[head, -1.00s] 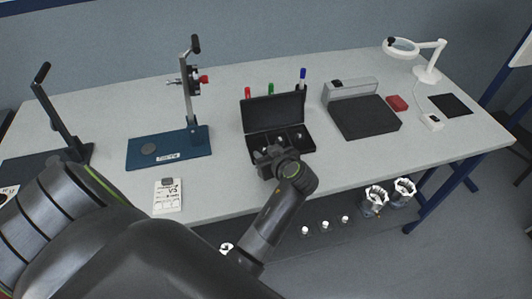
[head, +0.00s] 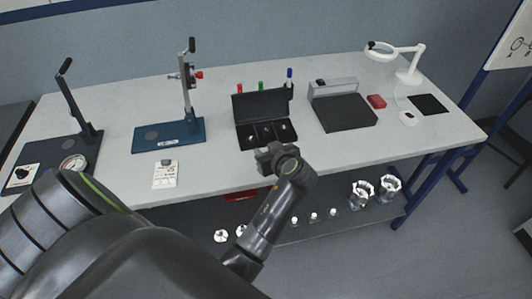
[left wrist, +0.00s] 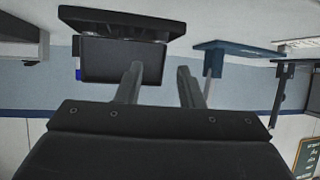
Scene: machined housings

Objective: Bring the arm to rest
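My left arm comes in from the left across the lower part of the head view. Its gripper (head: 268,155) is just in front of the black open case (head: 262,108), near the table's front edge. In the left wrist view the two fingers of the left gripper (left wrist: 160,85) stand apart with nothing between them. That view appears upside down, with the black case (left wrist: 122,60) beyond the fingers. My right gripper is not in view.
Machined housings (head: 362,193) sit on the lower shelf.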

